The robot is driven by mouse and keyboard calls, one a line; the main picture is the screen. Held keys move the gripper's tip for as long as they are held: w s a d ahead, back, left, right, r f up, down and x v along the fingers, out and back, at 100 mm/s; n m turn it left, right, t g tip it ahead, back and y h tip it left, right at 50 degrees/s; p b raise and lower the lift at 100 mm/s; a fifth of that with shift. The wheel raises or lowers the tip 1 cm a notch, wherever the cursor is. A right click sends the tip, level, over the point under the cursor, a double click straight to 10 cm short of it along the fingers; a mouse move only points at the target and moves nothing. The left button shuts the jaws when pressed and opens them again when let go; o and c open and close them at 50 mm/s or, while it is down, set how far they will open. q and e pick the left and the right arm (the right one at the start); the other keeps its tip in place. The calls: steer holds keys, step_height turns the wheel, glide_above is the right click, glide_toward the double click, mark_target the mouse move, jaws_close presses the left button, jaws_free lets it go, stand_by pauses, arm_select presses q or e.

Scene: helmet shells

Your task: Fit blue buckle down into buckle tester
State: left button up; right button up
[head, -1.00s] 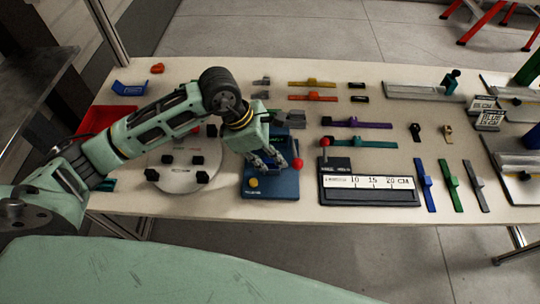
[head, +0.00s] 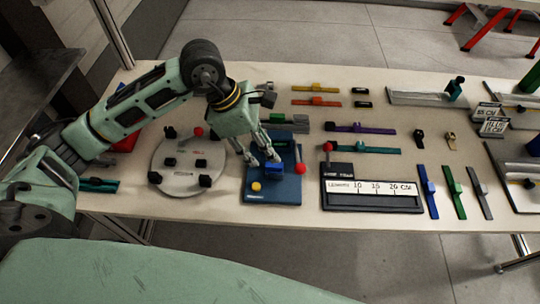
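The buckle tester (head: 287,190) is a dark blue block near the table's front edge, with a red-knobbed lever at its right and a yellow button at its front left. The blue buckle (head: 273,170) is a small bright blue piece at the middle of the tester. I cannot tell how deep it sits. My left gripper (head: 267,161) is just above and behind the buckle, pointing down, with its fingers apart. The fingertips overlap the buckle's far edge in the picture, so contact is unclear. My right gripper is out of view.
A round pale plate with black blocks (head: 180,182) stands left of the tester. A dark length gauge with a red knob (head: 372,208) stands to its right. Several coloured straps (head: 352,128) lie behind and farther right. Bare table separates these things.

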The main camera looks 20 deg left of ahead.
arm_select(q)
steer(key=v, duration=0.5)
stand_by(0.5)
